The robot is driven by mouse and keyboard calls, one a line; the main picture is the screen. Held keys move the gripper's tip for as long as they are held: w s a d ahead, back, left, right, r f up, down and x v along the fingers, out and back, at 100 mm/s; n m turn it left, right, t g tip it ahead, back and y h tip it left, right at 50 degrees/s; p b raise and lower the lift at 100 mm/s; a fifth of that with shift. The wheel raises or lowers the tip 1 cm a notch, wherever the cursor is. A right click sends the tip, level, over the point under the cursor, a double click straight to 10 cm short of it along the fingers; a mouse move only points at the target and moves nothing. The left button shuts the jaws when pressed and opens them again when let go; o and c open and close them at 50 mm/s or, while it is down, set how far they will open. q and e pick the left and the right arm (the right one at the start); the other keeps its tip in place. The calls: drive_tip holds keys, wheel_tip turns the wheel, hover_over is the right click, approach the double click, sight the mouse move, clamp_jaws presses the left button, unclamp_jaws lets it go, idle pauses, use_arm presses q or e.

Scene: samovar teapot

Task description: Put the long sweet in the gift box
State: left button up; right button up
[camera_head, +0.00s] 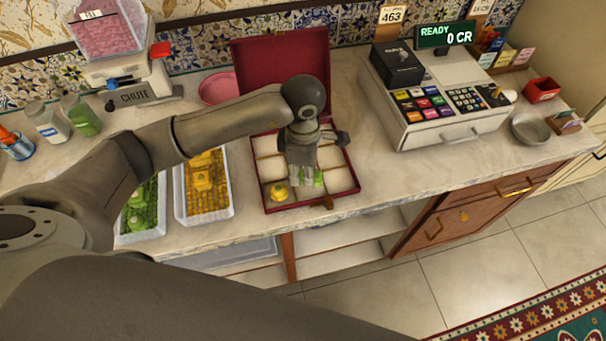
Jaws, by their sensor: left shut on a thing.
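The gift box (349,197) is dark red with its lid (262,70) raised at the back. Pale square compartments fill it. A yellow sweet (279,191) sits in the front left compartment. My left gripper (305,178) points down over the front middle of the box. It is shut on a green sweet (318,179), mostly hidden by the fingers. I cannot tell whether the sweet touches the compartment floor or how long it is. My right gripper is not in view.
Left of the box stand a tray of yellow sweets (232,208) and a tray of green sweets (160,228). A pink bowl (216,88) is behind. A cash register (440,135) stands to the right, with clear counter (385,175) between it and the box.

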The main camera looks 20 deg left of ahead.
use_arm(q)
wheel_tip(320, 180, down, 2)
drive_tip(key=shift+f+p, duration=0.15)
drive_tip(key=shift+p, duration=0.5)
drive_tip(key=shift+f, duration=0.25)
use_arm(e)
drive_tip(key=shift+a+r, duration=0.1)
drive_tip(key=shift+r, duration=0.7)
use_arm(q)
drive_tip(key=shift+f, duration=0.1)
drive_tip(key=shift+f, duration=0.15)
drive_tip(key=o, duration=0.7)
drive_tip(key=shift+c, duration=0.2)
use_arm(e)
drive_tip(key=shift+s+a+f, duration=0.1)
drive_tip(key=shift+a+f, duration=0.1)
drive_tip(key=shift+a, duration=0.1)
